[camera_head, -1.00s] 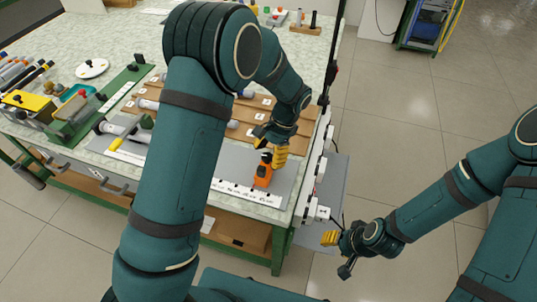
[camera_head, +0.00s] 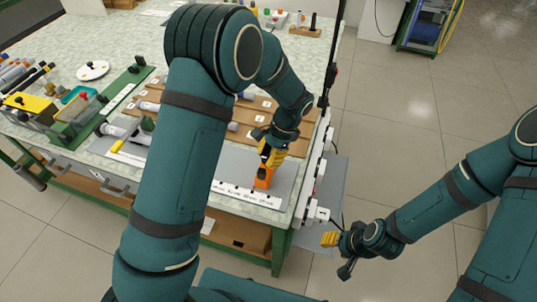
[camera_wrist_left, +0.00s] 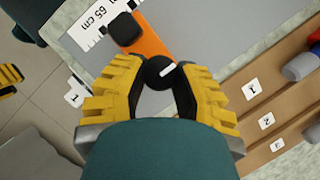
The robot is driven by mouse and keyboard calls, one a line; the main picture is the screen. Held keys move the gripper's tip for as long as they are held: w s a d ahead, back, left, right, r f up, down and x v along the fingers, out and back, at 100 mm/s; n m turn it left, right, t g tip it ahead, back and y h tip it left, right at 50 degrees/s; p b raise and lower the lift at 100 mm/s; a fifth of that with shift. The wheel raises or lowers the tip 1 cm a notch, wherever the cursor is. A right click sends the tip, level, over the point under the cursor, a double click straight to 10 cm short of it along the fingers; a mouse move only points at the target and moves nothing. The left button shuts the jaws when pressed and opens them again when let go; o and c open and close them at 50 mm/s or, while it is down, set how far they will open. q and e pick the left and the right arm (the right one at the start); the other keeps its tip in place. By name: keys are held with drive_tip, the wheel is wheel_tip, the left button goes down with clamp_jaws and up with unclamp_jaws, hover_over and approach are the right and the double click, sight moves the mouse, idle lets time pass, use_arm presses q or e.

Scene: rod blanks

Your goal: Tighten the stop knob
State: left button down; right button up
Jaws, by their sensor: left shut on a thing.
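The orange stop (camera_head: 263,178) sits on the white ruler strip (camera_head: 240,192) near the table's front right edge. In the left wrist view the orange stop (camera_wrist_left: 150,45) lies by the printed 65 cm mark and carries a black block (camera_wrist_left: 126,31). The round black stop knob (camera_wrist_left: 160,73) has a white line on it. My left gripper (camera_head: 268,162) is over the stop, its yellow fingers shut on the knob from both sides in the wrist view (camera_wrist_left: 163,78). My right gripper (camera_head: 330,239) hangs off the table's right side; its finger gap is not clear.
Brown numbered racks (camera_head: 190,93) with grey rods stand behind the ruler. A green fixture (camera_head: 100,110) and a yellow block (camera_head: 28,103) are at the left. The grey mat (camera_head: 285,178) beside the stop is bare.

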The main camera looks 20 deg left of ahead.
use_arm(q)
drive_tip(key=c, duration=0.6)
unclamp_jaws()
drive_tip(key=v, duration=1.2)
